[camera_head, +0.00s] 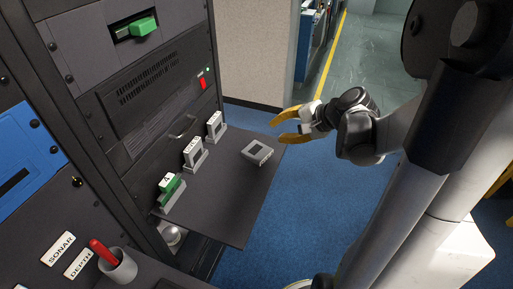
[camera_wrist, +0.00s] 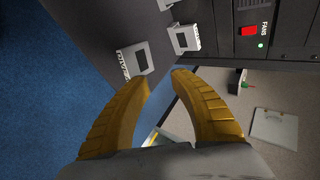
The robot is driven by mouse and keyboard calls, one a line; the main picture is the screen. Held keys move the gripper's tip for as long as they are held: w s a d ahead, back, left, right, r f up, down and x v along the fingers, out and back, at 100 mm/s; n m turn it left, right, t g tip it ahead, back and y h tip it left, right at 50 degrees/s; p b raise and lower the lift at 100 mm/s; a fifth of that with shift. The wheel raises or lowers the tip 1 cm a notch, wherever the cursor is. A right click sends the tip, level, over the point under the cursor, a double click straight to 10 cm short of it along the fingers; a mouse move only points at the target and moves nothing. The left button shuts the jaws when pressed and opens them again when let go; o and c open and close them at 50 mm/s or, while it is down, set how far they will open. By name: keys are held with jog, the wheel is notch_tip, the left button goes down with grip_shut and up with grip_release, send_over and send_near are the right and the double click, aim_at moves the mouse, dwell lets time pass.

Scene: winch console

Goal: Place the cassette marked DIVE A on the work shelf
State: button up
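A grey cassette (camera_head: 257,152) lies flat on the dark work shelf (camera_head: 236,209), near its right edge; a grey cassette also shows ahead of my fingers in the wrist view (camera_wrist: 134,62). A green cassette (camera_head: 168,184) sits upright in the nearest of the grey stands at the shelf's rack side. Another green piece (camera_head: 143,27) sticks out of a slot high in the rack. I cannot read DIVE A on any of them. My gripper (camera_head: 277,131) has yellow fingers, open and empty, above and beyond the shelf's far right corner; its fingertips show in the wrist view (camera_wrist: 163,75).
Two more grey stands (camera_head: 194,153) (camera_head: 215,126) line the rack side of the shelf. A red switch (camera_head: 203,83) is on the rack above. A cup with a red pen (camera_head: 118,265) stands at the lower left. Blue floor (camera_head: 310,190) lies open right of the shelf.

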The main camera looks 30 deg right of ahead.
jog(key=r, duration=0.1)
jog(key=r+p, duration=0.1)
jog(key=r, duration=0.1)
jog(key=shift+s+d+r, duration=0.1)
jog(key=shift+s+d, duration=0.1)
jog(key=shift+s, duration=0.2)
jog(key=s+a+f+n+h+b, duration=0.1)
jog(key=s+a+n, duration=0.2)
jog(key=a, duration=0.3)
jog(key=s+a+f+n+g+h+b, duration=0.1)
jog(key=s+a+n+b, duration=0.1)
jog(key=s+a+n, duration=0.2)
jog(key=s+a+n+g+h+b, duration=0.1)
jog(key=s+a+n+b, duration=0.1)
jog(key=s+a+n, duration=0.2)
jog(key=a+n, duration=0.3)
jog(key=a, duration=0.3)
jog(key=shift+f, duration=0.4)
